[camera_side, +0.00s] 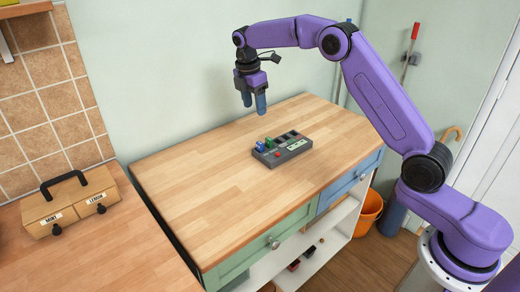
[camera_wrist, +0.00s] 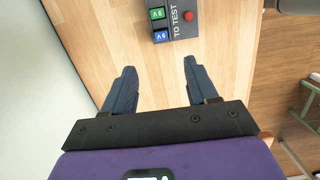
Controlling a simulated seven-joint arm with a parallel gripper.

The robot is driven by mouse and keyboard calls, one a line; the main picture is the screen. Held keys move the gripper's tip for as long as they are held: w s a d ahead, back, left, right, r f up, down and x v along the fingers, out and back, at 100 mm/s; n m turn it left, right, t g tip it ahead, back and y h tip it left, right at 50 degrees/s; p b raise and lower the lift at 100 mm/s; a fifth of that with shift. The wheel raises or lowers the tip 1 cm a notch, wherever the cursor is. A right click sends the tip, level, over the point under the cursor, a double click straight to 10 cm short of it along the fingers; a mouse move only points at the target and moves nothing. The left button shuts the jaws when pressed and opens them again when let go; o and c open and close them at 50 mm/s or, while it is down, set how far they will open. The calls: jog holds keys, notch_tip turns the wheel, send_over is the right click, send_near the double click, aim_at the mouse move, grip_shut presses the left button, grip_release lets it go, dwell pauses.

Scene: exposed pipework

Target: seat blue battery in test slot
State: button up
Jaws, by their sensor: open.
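The blue battery (camera_side: 260,146), marked 9V, sits at the left end of the grey tester box (camera_side: 284,156). It also shows near the top of the wrist view (camera_wrist: 161,36), just below a green 9V battery (camera_wrist: 157,14) and beside the words TO TEST. Dark slots (camera_side: 286,136) lie farther right on the box; I cannot tell which is the test slot. My gripper (camera_side: 254,108) is open and empty, pointing down above the table, apart from the box. In the wrist view its fingers (camera_wrist: 160,70) are spread below the blue battery.
A red button (camera_wrist: 189,16) is on the box, with a pale panel (camera_side: 297,145) to its right in the side view. The wooden tabletop (camera_side: 205,180) around the box is clear. A wall (camera_side: 190,70) stands behind. A wooden handled box (camera_side: 72,205) stands on the left counter.

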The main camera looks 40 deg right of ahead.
aim_at(260, 143)
jog(key=f, duration=0.4)
jog(key=d+f, duration=0.1)
jog(key=f, duration=0.4)
jog(key=d+f, duration=0.1)
jog(key=f, duration=0.4)
jog(key=shift+s, duration=0.1)
grip_shut()
